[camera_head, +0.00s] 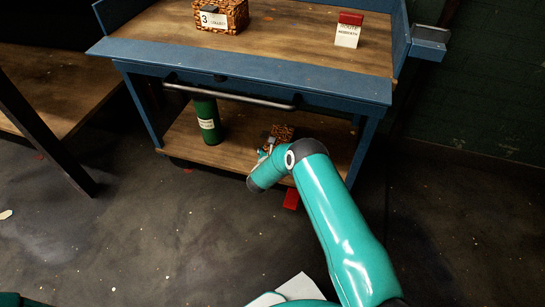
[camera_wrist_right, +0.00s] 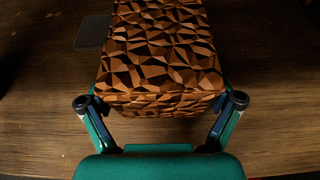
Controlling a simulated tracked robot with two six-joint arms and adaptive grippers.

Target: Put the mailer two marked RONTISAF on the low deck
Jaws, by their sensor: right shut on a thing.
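A brown faceted-pattern box (camera_head: 283,132) is at the low deck (camera_head: 235,150) of the blue cart, partly hidden behind my right arm. No marking shows on it, so I cannot read whether it is the RONTISAF mailer. My right gripper (camera_head: 270,143) is at this box. In the right wrist view the same box (camera_wrist_right: 160,55) sits between the two fingers of my right gripper (camera_wrist_right: 160,106), which are shut on its sides. The box is over the wooden deck; whether it rests fully on it I cannot tell. My left gripper is not in view.
A green cylinder with a white label (camera_head: 207,120) stands on the low deck, left of the box. The cart's handle bar (camera_head: 230,95) crosses above. On the upper deck are a patterned box marked 3 (camera_head: 221,15) and a red-topped white carton (camera_head: 348,30).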

